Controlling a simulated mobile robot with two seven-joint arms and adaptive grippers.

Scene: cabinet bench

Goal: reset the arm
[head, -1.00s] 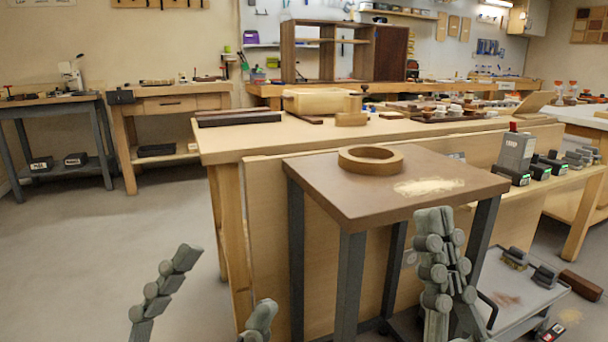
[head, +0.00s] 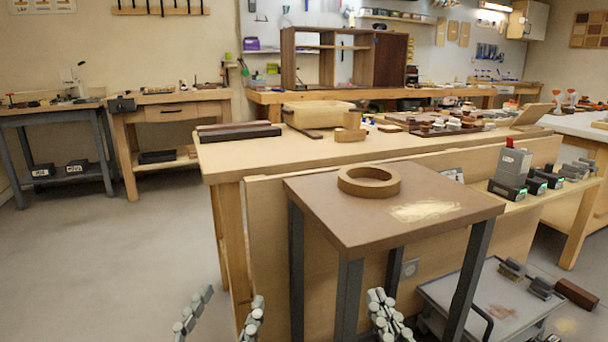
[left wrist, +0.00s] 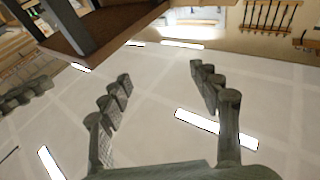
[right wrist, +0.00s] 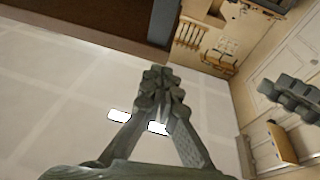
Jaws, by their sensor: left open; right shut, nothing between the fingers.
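My left gripper (head: 222,312) is low in the head view, left of the small brown table's legs. Its two fingers are apart and empty, and the left wrist view shows the same wide gap (left wrist: 160,90). My right gripper (head: 378,296) is at the bottom of the head view, in front of the small table and below its top. Its fingers meet with nothing between them, as the right wrist view also shows (right wrist: 160,78). The rest of both arms is mostly out of the head view.
The small brown table (head: 320,215) carries a tan ring (head: 352,187) and a pale dusty patch. A long wooden bench (head: 225,165) stands behind it. A grey cart (head: 465,310) is at the lower right. Open floor (head: 100,265) lies to the left.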

